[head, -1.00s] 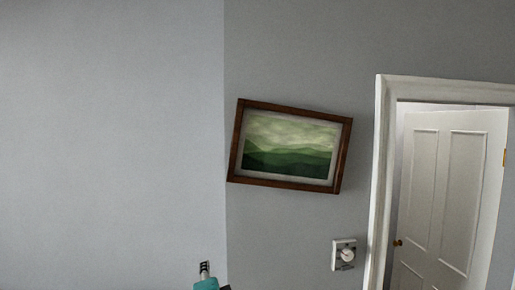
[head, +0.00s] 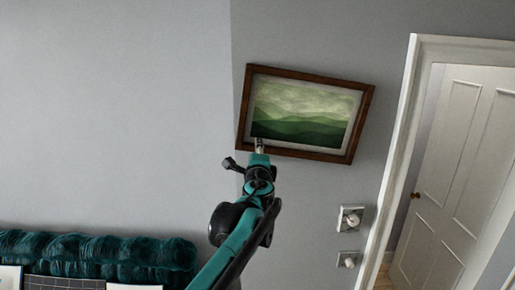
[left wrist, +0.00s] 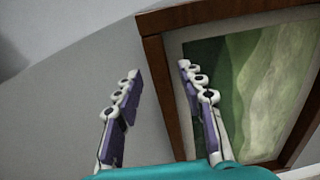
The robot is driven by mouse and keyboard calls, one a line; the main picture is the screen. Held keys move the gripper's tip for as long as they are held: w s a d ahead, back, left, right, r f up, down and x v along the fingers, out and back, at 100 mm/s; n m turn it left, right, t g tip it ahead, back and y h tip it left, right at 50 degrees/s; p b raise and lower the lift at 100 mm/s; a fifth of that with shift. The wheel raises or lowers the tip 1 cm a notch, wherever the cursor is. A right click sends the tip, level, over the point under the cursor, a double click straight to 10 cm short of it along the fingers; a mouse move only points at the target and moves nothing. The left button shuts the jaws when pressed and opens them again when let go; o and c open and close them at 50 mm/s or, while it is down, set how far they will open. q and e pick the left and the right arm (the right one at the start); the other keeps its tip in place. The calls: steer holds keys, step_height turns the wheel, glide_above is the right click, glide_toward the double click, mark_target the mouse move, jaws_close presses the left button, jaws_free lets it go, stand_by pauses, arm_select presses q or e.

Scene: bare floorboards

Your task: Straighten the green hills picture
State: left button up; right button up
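The green hills picture (head: 304,112) hangs on the grey wall in a brown wooden frame, tilted with its right side lower than its left. My left gripper (head: 259,144) is raised to its lower left part in the head view. In the left wrist view the gripper (left wrist: 160,70) is open, its two fingers apart. The wooden frame (left wrist: 160,75) of the picture shows between and beyond the fingers, with one corner above them. I cannot tell whether they touch it. My right gripper is not in view.
A white door frame (head: 396,150) and a white door (head: 468,170) stand at the right. A small dial device (head: 350,219) and a wall plate (head: 347,259) sit below the picture. Dark green tufted furniture (head: 90,254) is at the lower left. The wall left of the picture is bare.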

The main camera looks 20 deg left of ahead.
arm_select(q)
steer(key=shift+w+a, duration=0.25)
steer(key=shift+w, duration=0.1)
steer(key=shift+s+r, duration=0.1)
jaws_close()
steer(key=shift+w+d+f+n+b, duration=0.2)
steer(key=shift+d+f+n+b, duration=0.25)
steer(key=shift+f, duration=0.1)
steer(key=shift+w+d+f+n+b, duration=0.15)
steer(key=shift+d+f+n+b, duration=0.25)
steer(key=shift+f+n+b, duration=0.1)
